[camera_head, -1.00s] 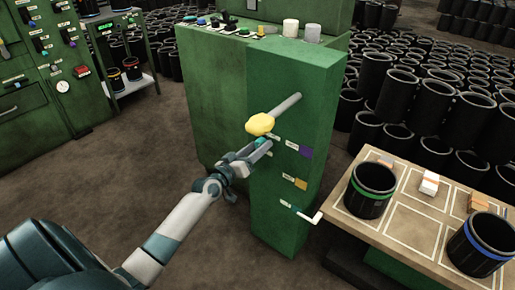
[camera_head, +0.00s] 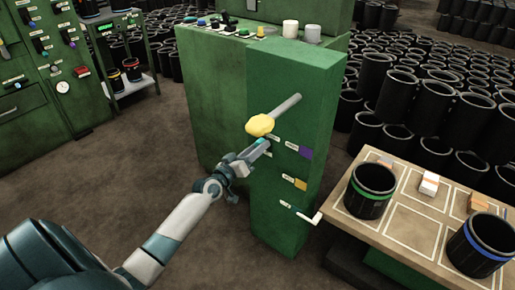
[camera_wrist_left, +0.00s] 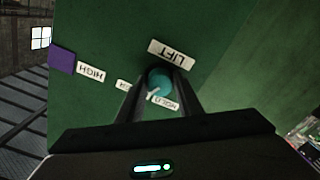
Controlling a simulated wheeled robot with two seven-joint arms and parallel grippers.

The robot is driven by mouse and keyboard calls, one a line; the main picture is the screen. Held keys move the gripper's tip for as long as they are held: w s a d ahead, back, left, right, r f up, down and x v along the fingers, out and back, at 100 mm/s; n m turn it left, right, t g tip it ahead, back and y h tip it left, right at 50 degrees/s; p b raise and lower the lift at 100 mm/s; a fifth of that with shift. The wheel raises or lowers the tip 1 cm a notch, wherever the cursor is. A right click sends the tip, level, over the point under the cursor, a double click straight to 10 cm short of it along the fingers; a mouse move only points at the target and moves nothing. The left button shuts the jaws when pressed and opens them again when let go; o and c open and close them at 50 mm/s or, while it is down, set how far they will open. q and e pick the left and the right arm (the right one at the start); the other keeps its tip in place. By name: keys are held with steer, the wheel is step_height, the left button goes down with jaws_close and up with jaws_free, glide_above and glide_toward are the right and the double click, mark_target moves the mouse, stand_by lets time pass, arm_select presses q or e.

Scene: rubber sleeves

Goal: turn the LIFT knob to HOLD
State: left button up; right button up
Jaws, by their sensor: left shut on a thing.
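The teal LIFT knob (camera_wrist_left: 159,77) sits on the green machine front, beside the LIFT label (camera_wrist_left: 171,54) in the left wrist view. My left gripper (camera_wrist_left: 158,84) is shut on it, one finger on each side. A pale pointer (camera_wrist_left: 152,94) runs from the knob toward the lower left, between the HOLD label (camera_wrist_left: 164,103) and another label (camera_wrist_left: 124,86) partly hidden by a finger. In the head view my left gripper (camera_head: 262,147) reaches the green column just below the yellow knob (camera_head: 260,125). My right gripper is not in view.
A table (camera_head: 411,222) with black sleeves stands at right. Floor at left is clear.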

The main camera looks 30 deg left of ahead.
arm_select(q)
steer(key=shift+r+n+p, duration=0.1)
steer(key=shift+n+p, duration=0.95)
steer(key=shift+n, duration=4.55)
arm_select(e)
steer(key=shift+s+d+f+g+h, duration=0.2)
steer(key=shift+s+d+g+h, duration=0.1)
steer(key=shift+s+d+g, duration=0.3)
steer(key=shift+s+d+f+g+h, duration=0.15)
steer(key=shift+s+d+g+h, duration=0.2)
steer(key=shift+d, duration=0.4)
arm_select(q)
steer(key=o, duration=1)
steer(key=shift+o, duration=0.2)
steer(key=shift+s, duration=0.15)
